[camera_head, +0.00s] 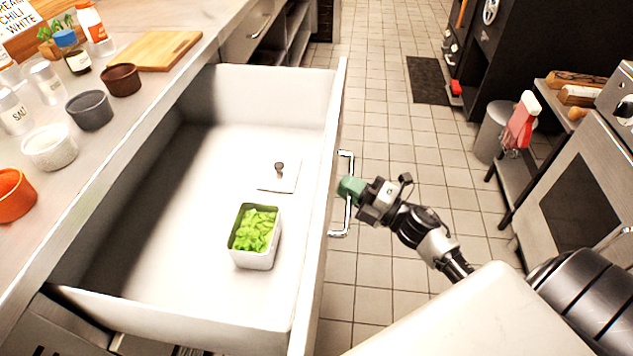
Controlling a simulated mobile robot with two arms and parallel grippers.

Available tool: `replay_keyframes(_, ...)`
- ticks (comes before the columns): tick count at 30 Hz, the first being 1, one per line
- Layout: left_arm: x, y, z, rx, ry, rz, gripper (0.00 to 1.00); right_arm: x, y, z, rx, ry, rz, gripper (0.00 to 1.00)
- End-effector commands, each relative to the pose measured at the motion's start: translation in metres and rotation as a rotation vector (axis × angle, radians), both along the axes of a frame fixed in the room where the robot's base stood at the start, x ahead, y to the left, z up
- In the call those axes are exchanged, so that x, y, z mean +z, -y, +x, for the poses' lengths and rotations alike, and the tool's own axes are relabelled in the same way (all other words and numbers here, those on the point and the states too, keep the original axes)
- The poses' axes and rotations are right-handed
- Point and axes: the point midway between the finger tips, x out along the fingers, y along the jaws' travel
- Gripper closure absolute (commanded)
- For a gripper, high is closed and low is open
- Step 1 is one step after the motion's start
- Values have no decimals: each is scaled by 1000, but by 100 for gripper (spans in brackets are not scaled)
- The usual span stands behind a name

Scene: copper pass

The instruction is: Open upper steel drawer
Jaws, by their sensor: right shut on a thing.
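The upper steel drawer (209,298) stands pulled far out from under the counter, its inside in full view. A white container of chopped green leaves (256,236) and a white lid with a dark knob (279,175) lie in it, side by side and apart. The bar handle (346,161) is on the drawer's front face. My right gripper (350,189) is at the middle of this handle, shut on it; its green fingertips hide that part of the bar. My left gripper is not in view.
The counter at left holds several small bowls (89,111), shakers, bottles and a cutting board (155,50). Tiled floor (395,120) is clear beyond the drawer front. A bin (493,131) and an oven (577,190) stand at right.

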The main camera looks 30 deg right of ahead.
Motion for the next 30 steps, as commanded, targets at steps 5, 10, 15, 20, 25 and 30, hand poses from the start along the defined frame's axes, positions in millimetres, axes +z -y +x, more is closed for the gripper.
replay_keyframes(5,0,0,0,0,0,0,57,-1,22,-17,1,-2,-3,100)
replay_keyframes(10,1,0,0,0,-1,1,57,-1,33,-25,1,0,-1,100)
replay_keyframes(15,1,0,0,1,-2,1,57,-1,37,-27,0,-1,-1,100)
replay_keyframes(20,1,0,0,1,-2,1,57,-1,37,-27,0,-1,0,100)
replay_keyframes(25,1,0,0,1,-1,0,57,-1,37,-27,-1,-2,0,85)
replay_keyframes(30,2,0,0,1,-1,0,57,-1,37,-27,-1,-2,0,76)
